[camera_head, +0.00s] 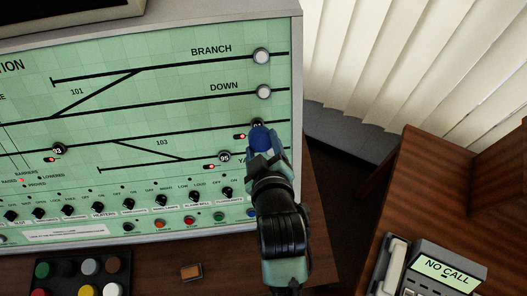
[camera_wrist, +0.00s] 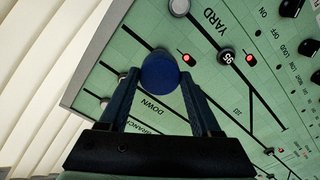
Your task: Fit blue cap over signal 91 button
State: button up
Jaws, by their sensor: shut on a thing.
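My gripper (camera_head: 262,146) is shut on the blue cap (camera_head: 259,136), in front of the right part of the green signal panel (camera_head: 200,90). In the wrist view the cap (camera_wrist: 160,73) sits between the fingertips, its round face filling the gap. The signal 91 button (camera_head: 257,123) is a dark knob that shows only partly above the cap in the head view; its number is hard to read. In the wrist view the cap hides it. A red light (camera_wrist: 186,58) shows just beside the cap. I cannot tell whether cap and button touch.
The 95 button (camera_head: 224,156) is close by, left of and below my gripper. The 93 button (camera_head: 58,150) is farther left. Rows of black knobs line the panel's lower part. A tray of coloured caps (camera_head: 126,255), a small wooden block (camera_head: 191,271) and a phone (camera_head: 430,270) are below.

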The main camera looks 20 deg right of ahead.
jog(key=shift+b+x, duration=1.35)
jog(key=shift+x, duration=1.4)
jog(key=shift+w, duration=0.1)
jog(key=o, duration=1.4)
jog(key=shift+p+v, duration=2.6)
jog(key=shift+v, duration=1.45)
